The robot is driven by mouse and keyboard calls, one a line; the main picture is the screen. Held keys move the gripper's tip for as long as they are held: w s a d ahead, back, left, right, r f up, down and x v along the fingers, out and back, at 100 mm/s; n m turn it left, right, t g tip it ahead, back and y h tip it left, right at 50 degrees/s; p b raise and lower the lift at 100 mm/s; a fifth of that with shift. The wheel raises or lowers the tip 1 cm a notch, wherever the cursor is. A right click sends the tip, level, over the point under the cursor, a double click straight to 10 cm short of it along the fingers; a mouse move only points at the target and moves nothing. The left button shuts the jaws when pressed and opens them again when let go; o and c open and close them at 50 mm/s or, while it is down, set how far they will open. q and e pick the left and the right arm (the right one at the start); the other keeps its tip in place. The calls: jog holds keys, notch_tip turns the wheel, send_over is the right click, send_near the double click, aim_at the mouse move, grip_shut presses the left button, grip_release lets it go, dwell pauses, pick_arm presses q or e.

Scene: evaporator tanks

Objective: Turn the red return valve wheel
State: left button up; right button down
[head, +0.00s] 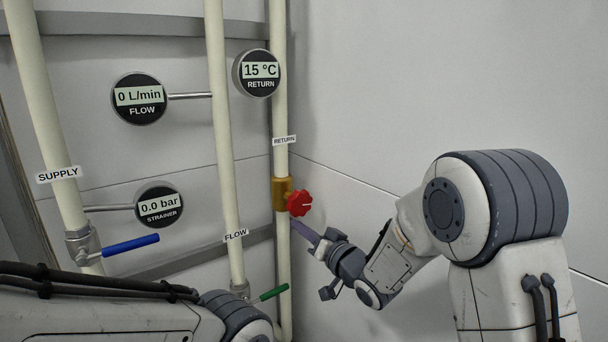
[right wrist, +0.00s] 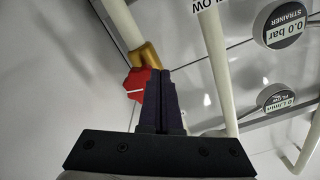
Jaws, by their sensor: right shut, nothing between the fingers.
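The red return valve wheel (head: 299,203) sits on a brass valve body (head: 281,193) on the pipe labelled RETURN. My right gripper (head: 298,226) is just below the wheel in the head view, its fingers pointing up and left towards the pipe. In the right wrist view the wheel (right wrist: 137,84) shows to the left of the shut fingers (right wrist: 160,75), partly hidden behind them, with a white mark on it. The brass body (right wrist: 145,55) is beyond the fingertips. Nothing is between the fingers. I cannot tell whether they touch the wheel. My left gripper is not in view.
A SUPPLY pipe (head: 48,110) with a blue lever (head: 131,244) stands at the left. A FLOW pipe (head: 222,130) with a green lever (head: 274,292) stands near the return pipe. Gauges read 0 L/min (head: 138,98), 0.0 bar (head: 158,205) and 15 °C (head: 259,72). A bare wall is at the right.

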jog(key=shift+v, duration=1.25)
jog(key=shift+f, duration=0.1)
